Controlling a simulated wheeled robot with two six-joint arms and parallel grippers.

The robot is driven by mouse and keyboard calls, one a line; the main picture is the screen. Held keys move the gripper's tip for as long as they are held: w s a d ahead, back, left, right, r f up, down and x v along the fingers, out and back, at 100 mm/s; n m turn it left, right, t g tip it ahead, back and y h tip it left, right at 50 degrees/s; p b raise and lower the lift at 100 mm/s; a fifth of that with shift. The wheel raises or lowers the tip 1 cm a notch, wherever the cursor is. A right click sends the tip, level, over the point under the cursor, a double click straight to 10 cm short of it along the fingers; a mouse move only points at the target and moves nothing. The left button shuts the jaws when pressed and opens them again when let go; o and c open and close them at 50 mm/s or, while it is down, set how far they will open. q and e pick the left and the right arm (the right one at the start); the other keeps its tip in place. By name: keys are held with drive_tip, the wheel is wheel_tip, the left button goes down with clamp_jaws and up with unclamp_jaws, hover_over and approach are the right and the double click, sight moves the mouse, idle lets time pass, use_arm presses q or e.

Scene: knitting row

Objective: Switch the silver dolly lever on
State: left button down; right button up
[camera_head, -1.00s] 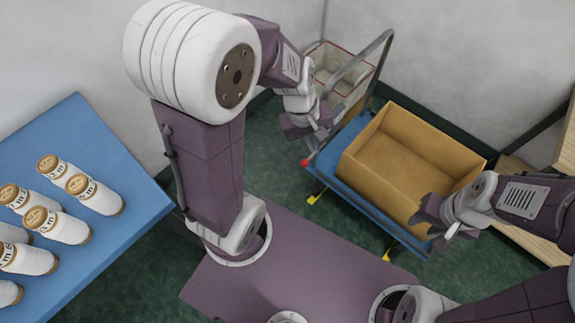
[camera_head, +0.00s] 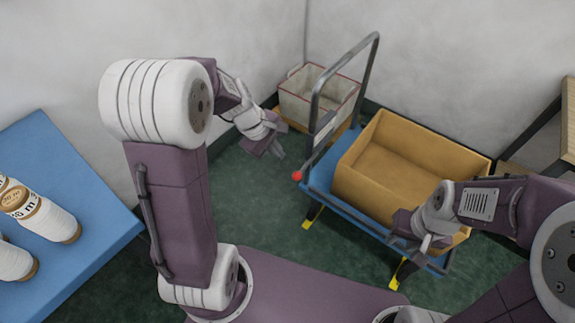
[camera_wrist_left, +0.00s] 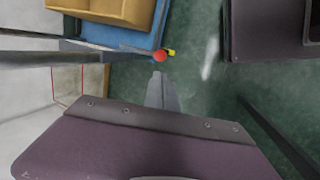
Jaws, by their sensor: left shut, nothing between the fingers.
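The blue dolly (camera_head: 322,190) stands on the floor with its grey push handle (camera_head: 376,60) upright. A silver lever with a red knob (camera_head: 297,176) is at the handle end; the knob also shows in the left wrist view (camera_wrist_left: 160,57). My left gripper (camera_head: 277,152) is shut and empty, a little left of and above the knob in the head view. In the left wrist view its fingertips (camera_wrist_left: 159,76) point toward the knob, apparently apart from it. My right gripper (camera_head: 424,243) hangs by the front of the dolly's box; its jaw opening is unclear.
An open tan box (camera_head: 385,190) rides on the dolly. A pale bin with red edging (camera_head: 310,95) stands behind the handle. A blue table (camera_head: 75,170) with white yarn cones (camera_head: 45,220) is at the left. A wooden shelf (camera_head: 545,125) is at the right. Green floor lies between.

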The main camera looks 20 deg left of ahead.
sight(295, 174)
use_arm(q)
drive_tip(key=b+x, duration=0.5)
drive_tip(key=x, duration=0.8)
drive_tip(key=shift+w+f, duration=0.1)
drive_tip(key=shift+f, duration=0.05)
